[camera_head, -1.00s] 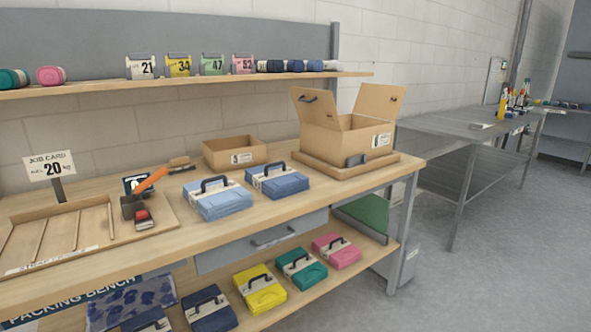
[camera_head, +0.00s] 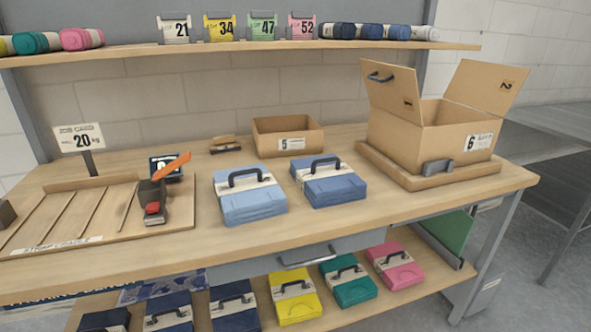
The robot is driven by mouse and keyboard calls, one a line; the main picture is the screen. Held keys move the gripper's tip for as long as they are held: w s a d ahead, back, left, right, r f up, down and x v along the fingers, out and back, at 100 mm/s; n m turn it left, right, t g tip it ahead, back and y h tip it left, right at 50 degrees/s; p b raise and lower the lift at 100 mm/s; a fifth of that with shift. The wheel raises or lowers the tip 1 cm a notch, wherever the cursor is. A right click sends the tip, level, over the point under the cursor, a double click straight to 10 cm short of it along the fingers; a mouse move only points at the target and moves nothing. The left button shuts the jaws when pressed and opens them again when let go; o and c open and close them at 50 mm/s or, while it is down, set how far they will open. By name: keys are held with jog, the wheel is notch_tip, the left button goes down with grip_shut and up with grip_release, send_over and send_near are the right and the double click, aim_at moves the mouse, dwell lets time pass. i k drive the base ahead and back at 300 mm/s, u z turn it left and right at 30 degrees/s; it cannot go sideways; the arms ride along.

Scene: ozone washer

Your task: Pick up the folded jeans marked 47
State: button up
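Two folded jeans bundles with dark handles and pale bands lie side by side on the packing bench: a light blue one (camera_head: 250,205) and a darker blue one (camera_head: 335,187). I cannot read a number on either. A green card marked 47 (camera_head: 263,27) stands on the shelf above. On the lower shelf lie dark navy (camera_head: 233,307), yellow (camera_head: 297,300), teal (camera_head: 350,283) and pink (camera_head: 396,268) bundles with handles, also without readable numbers. My gripper is not in view.
An open carton (camera_head: 433,130) stands on a tray at the bench's right end. A small open box (camera_head: 287,136) sits at the back. A slatted wooden board (camera_head: 85,210) and an orange-and-black tool (camera_head: 153,197) are at left. Bare bench top lies before the bundles.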

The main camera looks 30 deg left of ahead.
aim_at(326, 181)
jog(key=u, duration=0.65)
jog(key=i, duration=0.75)
jog(key=u, duration=1.2)
jog(key=i, duration=0.4)
jog(key=u, duration=0.3)
